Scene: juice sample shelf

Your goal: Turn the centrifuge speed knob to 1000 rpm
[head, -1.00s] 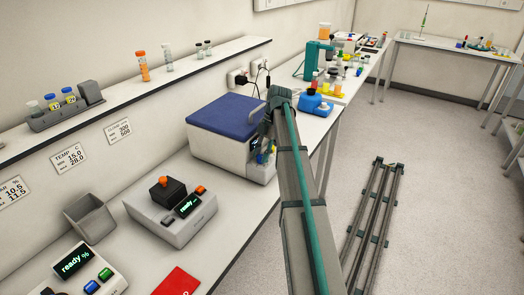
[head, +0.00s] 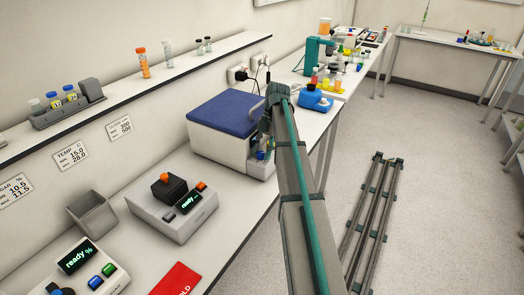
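The centrifuge (head: 222,154) is a white box with a dark blue lid, shut, on the bench against the wall. Its front panel faces right and is largely hidden by my arm. I cannot make out the speed knob or any rpm reading. My gripper (head: 266,148) is at the front of the centrifuge, at the end of my grey arm with a teal stripe. Its fingers are small and mostly hidden behind the arm, so I cannot tell whether they are open, shut or touching the knob.
A blue container (head: 314,98) is beyond the centrifuge. Floor rails (head: 375,220) run at right.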

